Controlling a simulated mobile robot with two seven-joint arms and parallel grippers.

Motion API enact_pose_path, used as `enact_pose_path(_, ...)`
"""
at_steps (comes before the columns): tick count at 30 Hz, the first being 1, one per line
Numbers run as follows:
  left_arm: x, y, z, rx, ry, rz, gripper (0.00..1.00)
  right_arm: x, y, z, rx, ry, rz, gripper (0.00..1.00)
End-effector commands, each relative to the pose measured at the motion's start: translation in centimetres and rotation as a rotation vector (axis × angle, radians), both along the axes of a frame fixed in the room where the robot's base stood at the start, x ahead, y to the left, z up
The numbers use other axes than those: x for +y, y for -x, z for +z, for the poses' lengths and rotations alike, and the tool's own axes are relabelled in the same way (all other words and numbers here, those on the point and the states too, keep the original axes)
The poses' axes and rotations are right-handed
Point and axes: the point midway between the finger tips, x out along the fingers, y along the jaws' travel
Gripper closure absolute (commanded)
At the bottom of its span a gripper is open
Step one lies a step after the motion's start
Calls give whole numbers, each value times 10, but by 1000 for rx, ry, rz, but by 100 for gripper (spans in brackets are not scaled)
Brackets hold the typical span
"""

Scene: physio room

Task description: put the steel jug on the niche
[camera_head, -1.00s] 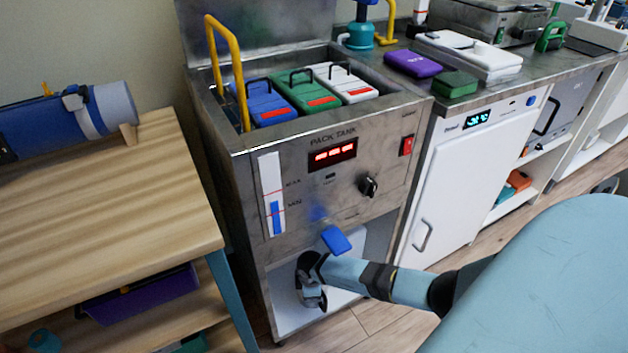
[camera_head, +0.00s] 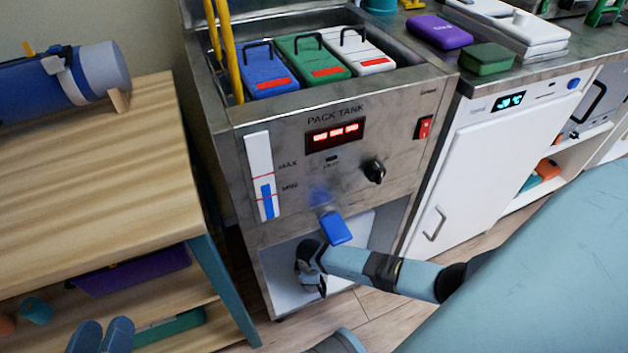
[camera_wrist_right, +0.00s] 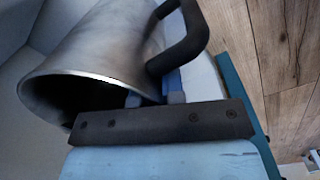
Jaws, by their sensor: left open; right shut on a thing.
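The niche (camera_head: 283,268) is the white open compartment low in the front of the steel pack tank. My right arm comes in from the right, and its gripper (camera_head: 312,285) is at the niche opening. In the right wrist view, the steel jug (camera_wrist_right: 105,45) has a wide open mouth and a dark handle (camera_wrist_right: 190,35). My right gripper (camera_wrist_right: 155,98) is shut on it at the handle side. I cannot make out the jug clearly in the head view, nor whether it touches the niche floor. My left gripper (camera_head: 101,336) is open and empty at the lower left, by the wooden shelf unit.
The pack tank (camera_head: 300,215) has a blue flap (camera_head: 335,228) just above my right wrist. A wooden table (camera_head: 90,190) with lower shelves stands to the left. A white cabinet (camera_head: 470,180) stands to the right. A pale blue padded surface (camera_head: 530,280) fills the lower right.

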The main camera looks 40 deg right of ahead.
Motion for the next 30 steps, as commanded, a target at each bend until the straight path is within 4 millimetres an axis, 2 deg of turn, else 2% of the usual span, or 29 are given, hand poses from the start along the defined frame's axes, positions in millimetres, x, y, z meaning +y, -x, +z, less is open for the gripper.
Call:
enact_pose_path(9,2,1,-4,-2,-13,-4,57,0,-1,-3,-1,-1,0,100)
enact_pose_path(10,2,1,-4,-1,-14,-6,57,0,0,-3,0,0,0,86)
enact_pose_path(12,2,2,-4,1,-16,-5,57,0,0,-2,0,0,0,70)
enact_pose_path(13,2,2,-4,1,-16,-5,57,0,0,-2,0,0,0,65)
enact_pose_path(22,2,2,-2,5,-10,-3,57,0,0,1,-1,1,0,65)
enact_pose_path(26,2,1,16,-31,19,14,57,0,-1,19,-2,-1,1,65)
enact_pose_path(30,3,0,37,-88,50,35,57,1,-1,45,-2,-1,1,65)
